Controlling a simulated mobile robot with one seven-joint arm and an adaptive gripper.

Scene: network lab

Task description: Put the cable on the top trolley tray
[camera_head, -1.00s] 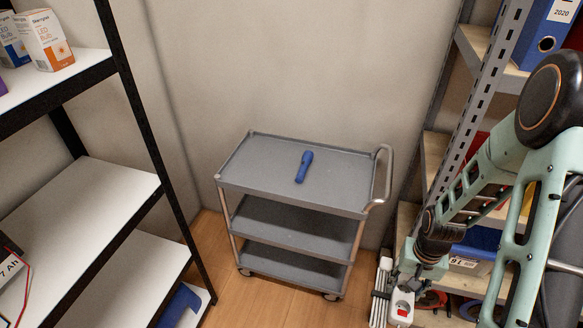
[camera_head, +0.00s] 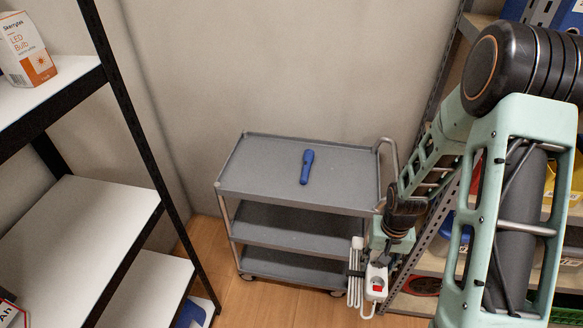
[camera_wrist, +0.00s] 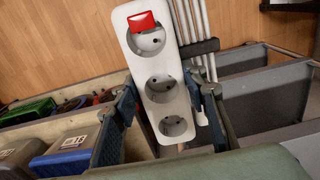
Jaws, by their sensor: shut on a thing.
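The cable (camera_head: 376,282) is a white power strip with a red switch and its white cord folded into a bundle beside it. My gripper (camera_head: 376,264) is shut on it, and it hangs below my wrist. In the wrist view the strip (camera_wrist: 162,85) runs lengthwise between the two fingers of my gripper (camera_wrist: 165,98), with several sockets showing. The top trolley tray (camera_head: 255,168) is grey, with a raised rim. The held strip is right of the trolley's front right side, lower than the top tray.
A blue torch (camera_head: 306,167) lies mid-tray; the tray around it is bare. The trolley's curved handle (camera_head: 391,151) rises at its right rear. White-board shelving (camera_head: 80,225) stands left, and a loaded metal rack (camera_head: 416,258) stands right. Open floor (camera_head: 270,305) lies in front.

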